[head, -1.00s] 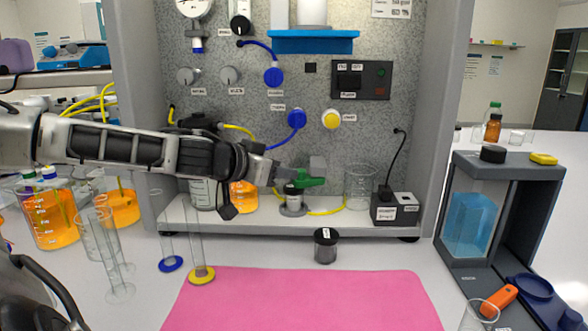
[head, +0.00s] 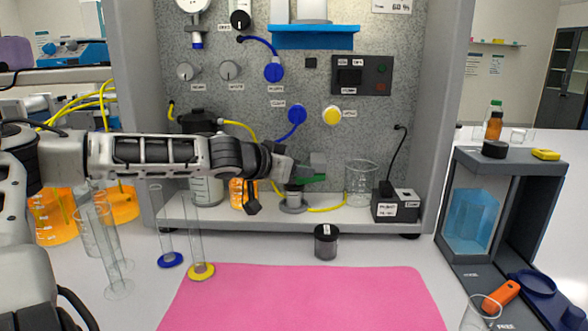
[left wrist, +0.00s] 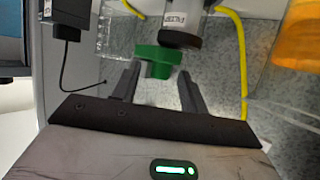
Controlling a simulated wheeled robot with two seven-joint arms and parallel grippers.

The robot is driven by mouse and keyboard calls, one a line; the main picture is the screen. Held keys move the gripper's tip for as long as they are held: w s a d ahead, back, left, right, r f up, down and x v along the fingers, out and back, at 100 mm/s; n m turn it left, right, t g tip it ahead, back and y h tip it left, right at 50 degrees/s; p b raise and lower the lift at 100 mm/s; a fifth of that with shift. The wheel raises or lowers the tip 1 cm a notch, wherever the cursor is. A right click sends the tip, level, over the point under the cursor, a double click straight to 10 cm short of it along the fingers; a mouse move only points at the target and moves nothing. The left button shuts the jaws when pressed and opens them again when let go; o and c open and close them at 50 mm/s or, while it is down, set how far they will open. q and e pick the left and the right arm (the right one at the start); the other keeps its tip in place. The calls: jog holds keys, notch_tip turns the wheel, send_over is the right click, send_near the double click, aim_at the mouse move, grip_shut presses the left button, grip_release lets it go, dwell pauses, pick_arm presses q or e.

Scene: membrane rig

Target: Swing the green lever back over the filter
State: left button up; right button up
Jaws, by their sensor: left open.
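The green lever (head: 313,178) is at the small filter (head: 293,197) on the rig's shelf, and sticks out to the right of it in the head view. In the left wrist view the lever (left wrist: 156,60) shows next to the dark-rimmed, labelled filter (left wrist: 181,22). My left gripper (head: 308,168) is open at the lever, coming in from the left. In the left wrist view its fingers (left wrist: 157,80) stand apart, with the lever between or just beyond their tips. I cannot tell whether they touch it. The gripper partly hides the lever and the filter top in the head view. My right gripper is not in view.
A glass beaker (head: 360,183) and a black-and-grey box (head: 396,205) stand right of the filter on the shelf. A yellow tube (head: 330,208) runs by its base. A dark-lidded jar (head: 326,242) stands in front, behind the bare pink mat (head: 300,300). Tall cylinders stand at left.

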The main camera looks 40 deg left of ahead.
pick_arm(q)
jog(key=shift+c, duration=0.2)
grip_shut()
jog(key=shift+a+r+m+h+p, duration=0.15)
jog(key=shift+r+m+h+p, duration=0.15)
jog(key=shift+p, duration=0.55)
jog(key=shift+a+h+p, duration=0.15)
jog(key=shift+h+p, duration=0.15)
jog(key=shift+p, duration=0.45)
jog(key=shift+w+a+f+m+h+p, duration=0.25)
jog(key=shift+m+h+p, duration=0.25)
jog(key=shift+m+p, duration=0.25)
jog(key=shift+h, duration=0.3)
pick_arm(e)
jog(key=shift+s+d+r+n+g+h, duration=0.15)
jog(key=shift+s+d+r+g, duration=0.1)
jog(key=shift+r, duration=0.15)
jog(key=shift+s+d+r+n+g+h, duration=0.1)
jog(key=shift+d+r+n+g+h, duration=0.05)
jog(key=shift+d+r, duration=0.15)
pick_arm(q)
jog(key=shift+m, duration=0.25)
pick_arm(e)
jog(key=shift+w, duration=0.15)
